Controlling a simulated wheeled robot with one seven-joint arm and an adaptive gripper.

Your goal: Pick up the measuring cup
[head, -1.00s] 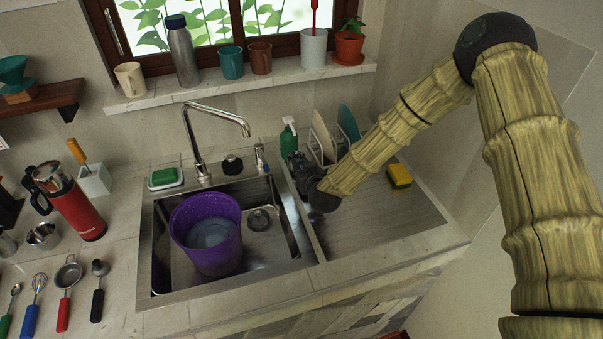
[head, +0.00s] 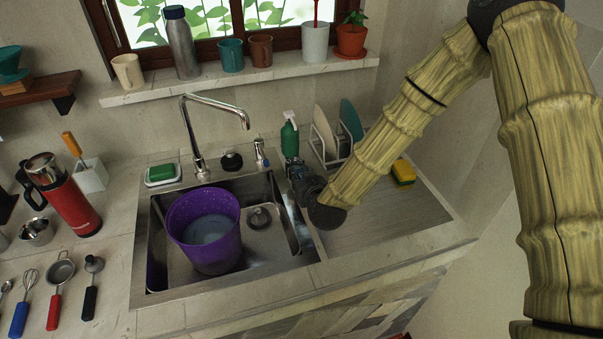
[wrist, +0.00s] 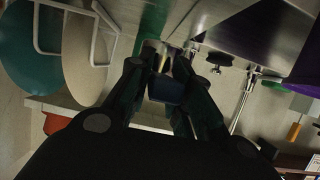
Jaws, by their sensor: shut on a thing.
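My gripper (head: 295,172) is over the strip of counter between the sink and the ribbed drainboard, just in front of the green spray bottle. In the wrist view, its fingers (wrist: 165,68) are shut on a small dark blue thing (wrist: 166,90), which I take to be the measuring cup. Its shape is mostly hidden by the dark fingers and poor light, and I cannot tell whether it is clear of the surface. In the head view it is hardly seen apart from the gripper.
The sink holds a purple bucket (head: 204,235), left of my gripper. The green spray bottle (head: 289,138) and a plate rack (head: 325,145) stand close behind. A yellow sponge (head: 403,171) lies right. The tap (head: 190,130) rises behind the sink. The front drainboard (head: 385,220) is clear.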

